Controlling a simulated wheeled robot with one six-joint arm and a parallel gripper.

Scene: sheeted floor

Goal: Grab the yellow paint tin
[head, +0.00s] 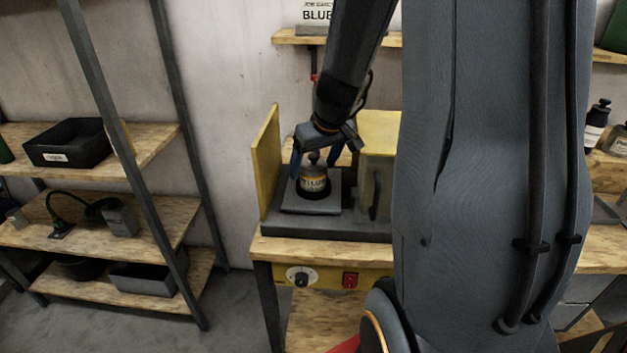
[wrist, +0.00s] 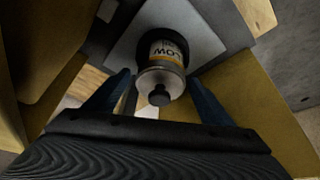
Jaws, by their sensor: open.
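The yellow paint tin (head: 314,180) is a small tin with a dark knob on top and a yellow-white label on which part of the word "YELLOW" reads. It stands upright on a grey square plate (head: 297,206) of a machine on a wooden bench. In the wrist view the tin (wrist: 162,62) shows knob first, ahead of my fingers and roughly midway between them. My gripper (head: 322,170) is open just above and around the top of the tin; its blue fingers also show in the wrist view (wrist: 158,92). I cannot tell whether either finger touches it.
A yellow panel (head: 267,162) rises left of the plate, and a yellow housing with a handle (head: 376,190) stands close on the right. The bench front has a dial (head: 300,276) and a red switch (head: 350,279). Shelves with a black bin (head: 68,143) stand at left.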

